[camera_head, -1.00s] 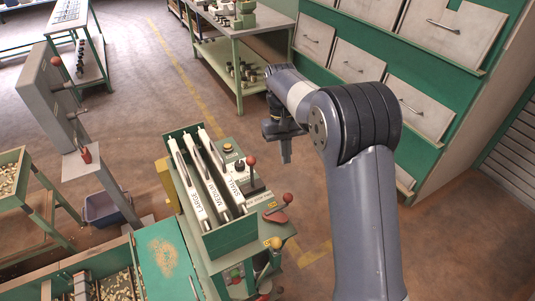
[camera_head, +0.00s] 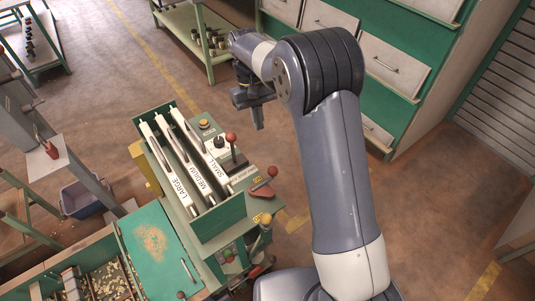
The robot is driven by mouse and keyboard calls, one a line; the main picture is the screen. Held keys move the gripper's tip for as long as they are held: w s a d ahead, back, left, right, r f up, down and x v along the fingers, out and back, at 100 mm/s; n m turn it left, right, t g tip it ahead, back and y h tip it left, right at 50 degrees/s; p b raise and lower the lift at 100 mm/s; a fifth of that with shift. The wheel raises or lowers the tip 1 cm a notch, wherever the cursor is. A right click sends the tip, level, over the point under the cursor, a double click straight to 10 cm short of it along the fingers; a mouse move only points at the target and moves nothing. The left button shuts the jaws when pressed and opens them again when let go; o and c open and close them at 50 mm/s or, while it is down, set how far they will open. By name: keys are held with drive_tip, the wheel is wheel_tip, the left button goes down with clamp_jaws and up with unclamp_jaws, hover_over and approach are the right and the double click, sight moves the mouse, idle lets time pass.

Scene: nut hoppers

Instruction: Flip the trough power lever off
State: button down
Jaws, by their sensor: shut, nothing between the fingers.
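The green sorting trough (camera_head: 232,225) has three white channels labelled LARGE, MEDIUM and SMALL. A second red-knobbed lever (camera_head: 267,182) sits lower on a plate at the right, tilted up to the right. A yellow-knobbed lever (camera_head: 266,219) is below that. I cannot read which lever is the trough power one.
A yellow button (camera_head: 204,124) and a dark knob (camera_head: 219,142) sit beside the channels. A green lid (camera_head: 160,251) and nut bins (camera_head: 97,275) are at lower left. Green drawer cabinets (camera_head: 400,65) stand at the back right.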

drive_tip(key=s+d+f+p, duration=0.2)
drive_tip(key=s+f, duration=0.3)
drive_tip(key=f, duration=0.3)
drive_tip(key=shift+s+d+f, duration=0.2)
drive_tip(key=shift+s+d, duration=0.05)
drive_tip(key=shift+s, duration=0.15)
drive_tip(key=shift+s+d+m, duration=0.25)
drive_tip(key=shift+d+m, duration=0.15)
drive_tip(key=shift+m, duration=0.2)
drive_tip(key=s+m+y, duration=0.1)
drive_tip(key=s+m, duration=0.2)
drive_tip(key=m, duration=0.2)
drive_tip(key=s+d+m+t+y+b, duration=0.1)
drive_tip(key=s+m+y, duration=0.1)
drive_tip(key=s+m, duration=0.2)
drive_tip(key=s+d+m+y+b, duration=0.1)
drive_tip(key=s+m, duration=0.2)
drive_tip(key=m, duration=0.3)
drive_tip(key=shift+s+d+m+t, duration=0.2)
drive_tip(key=shift+m+t, duration=0.1)
drive_tip(key=shift+m, duration=0.1)
drive_tip(key=shift+s+a, duration=0.2)
drive_tip(key=shift+s, duration=0.1)
